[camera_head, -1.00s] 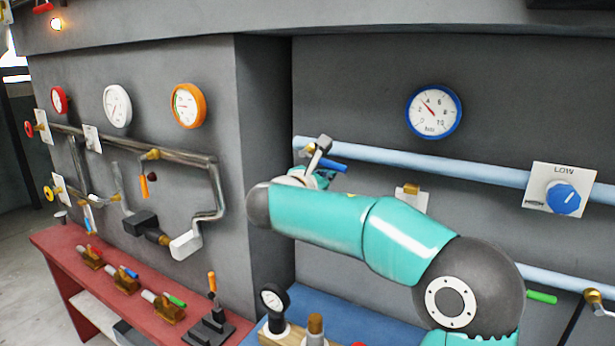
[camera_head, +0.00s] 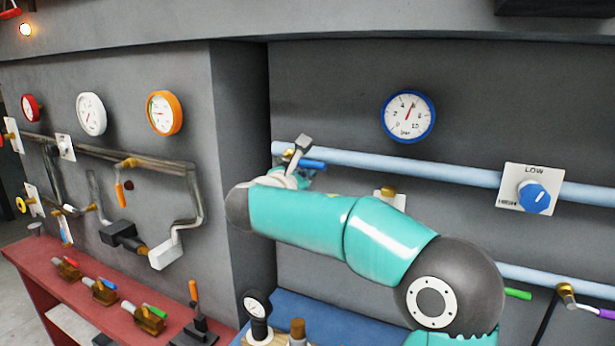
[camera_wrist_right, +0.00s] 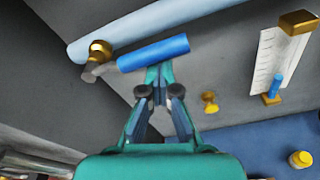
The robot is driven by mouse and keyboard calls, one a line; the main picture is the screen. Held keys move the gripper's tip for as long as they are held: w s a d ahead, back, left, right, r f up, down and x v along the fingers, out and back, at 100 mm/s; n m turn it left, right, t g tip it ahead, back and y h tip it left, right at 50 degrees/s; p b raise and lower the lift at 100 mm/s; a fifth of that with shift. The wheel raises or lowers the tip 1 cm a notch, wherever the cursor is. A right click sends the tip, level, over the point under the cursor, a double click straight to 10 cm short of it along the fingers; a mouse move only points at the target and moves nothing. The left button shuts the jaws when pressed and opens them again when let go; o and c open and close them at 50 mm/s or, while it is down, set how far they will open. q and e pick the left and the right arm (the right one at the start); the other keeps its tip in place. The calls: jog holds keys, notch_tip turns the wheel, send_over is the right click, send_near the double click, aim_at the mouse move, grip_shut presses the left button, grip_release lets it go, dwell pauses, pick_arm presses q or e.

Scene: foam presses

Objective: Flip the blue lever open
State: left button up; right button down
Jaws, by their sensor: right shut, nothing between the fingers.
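The blue lever (camera_head: 314,164) is on a brass valve (camera_head: 288,154) at the left end of the light blue pipe (camera_head: 390,165). It lies nearly along the pipe, just below it. The right wrist view also shows the blue lever (camera_wrist_right: 154,53), with the brass valve (camera_wrist_right: 100,50) at its left. My right gripper (camera_wrist_right: 160,73) is shut and empty, its tips right at the lever's lower edge; I cannot tell if they touch. In the head view my teal right arm hides part of the pipe area, and the fingers are mostly hidden. My left gripper is not in view.
A blue-rimmed gauge (camera_head: 408,116) hangs above the pipe, its needle pointing up and slightly right. A blue knob (camera_head: 533,196) sits on a white plate at right. A red bench (camera_head: 60,280) with several small valves stands at left. A blue bench (camera_head: 345,322) lies below my arm.

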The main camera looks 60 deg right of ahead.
notch_tip(320, 180, down, 5)
jog(key=b, duration=0.4)
jog(key=a+r, duration=0.2)
jog(key=a, duration=0.7)
jog(key=shift+s+r+b, duration=0.2)
jog(key=shift+s+b, duration=0.15)
jog(key=shift+b, duration=0.1)
